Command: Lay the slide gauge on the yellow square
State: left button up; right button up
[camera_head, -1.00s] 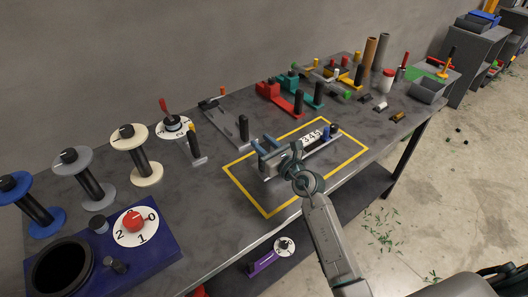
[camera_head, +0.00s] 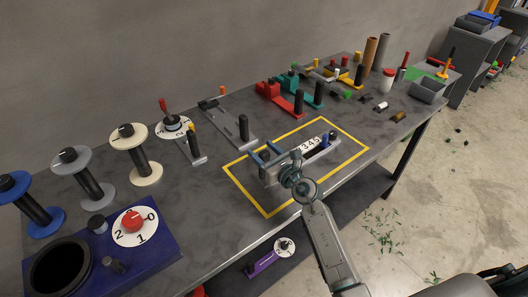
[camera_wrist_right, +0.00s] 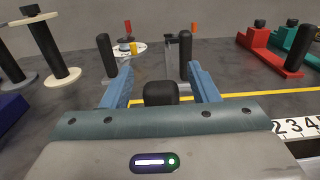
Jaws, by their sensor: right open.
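The slide gauge, a long grey bar with a white number scale (camera_head: 311,145) and a dark knob at its right end, lies inside the yellow square outline (camera_head: 243,195) on the bench. In the right wrist view its scale (camera_wrist_right: 298,127) shows at the right edge. My right gripper (camera_head: 265,152) is at the gauge's left end with its blue fingers apart. In the wrist view a black upright grip (camera_wrist_right: 160,93) stands between the open fingers (camera_wrist_right: 162,85), with gaps on both sides. The gripper hides part of the gauge. My left gripper is not in view.
Blue, grey and cream spools (camera_head: 128,150) stand at the left behind a blue dial box (camera_head: 160,250). Grey brackets with black posts (camera_head: 243,130) stand just behind the square. Red and teal tools (camera_head: 285,98) are farther back. The square's right part is bare.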

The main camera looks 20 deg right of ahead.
jog(key=b+v, duration=0.1)
jog(key=v, duration=1.1)
jog(key=shift+r, duration=0.1)
dwell(1.7)
